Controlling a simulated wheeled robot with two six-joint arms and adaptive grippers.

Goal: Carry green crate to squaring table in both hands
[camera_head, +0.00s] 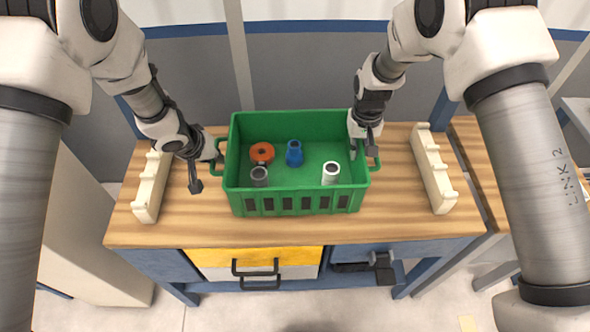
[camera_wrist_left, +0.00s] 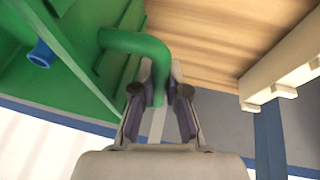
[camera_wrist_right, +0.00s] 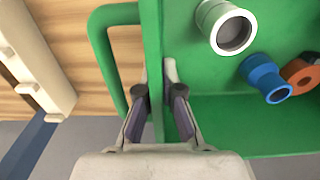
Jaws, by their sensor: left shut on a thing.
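The green crate (camera_head: 290,205) appears to sit level on a wooden-topped bench (camera_head: 290,230). In it are an orange ring-like part (camera_head: 262,153), a blue pipe piece (camera_head: 294,154), a grey pipe piece (camera_head: 260,177) and a white pipe piece (camera_head: 331,173). My left gripper (camera_head: 213,150) is shut on the crate's left handle (camera_wrist_left: 150,45), seen between the fingers in the left wrist view. My right gripper (camera_wrist_right: 157,80) is open astride the crate's right wall, one finger inside the crate and one between wall and right handle (camera_wrist_right: 97,40). Which table is the squaring table is unclear.
Cream notched racks stand left (camera_head: 150,187) and right (camera_head: 434,168) of the crate on the bench. A yellow drawer (camera_head: 215,258) is below the front edge. Another wooden surface (camera_head: 480,150) lies to the right. Bare wood shows in front of the crate.

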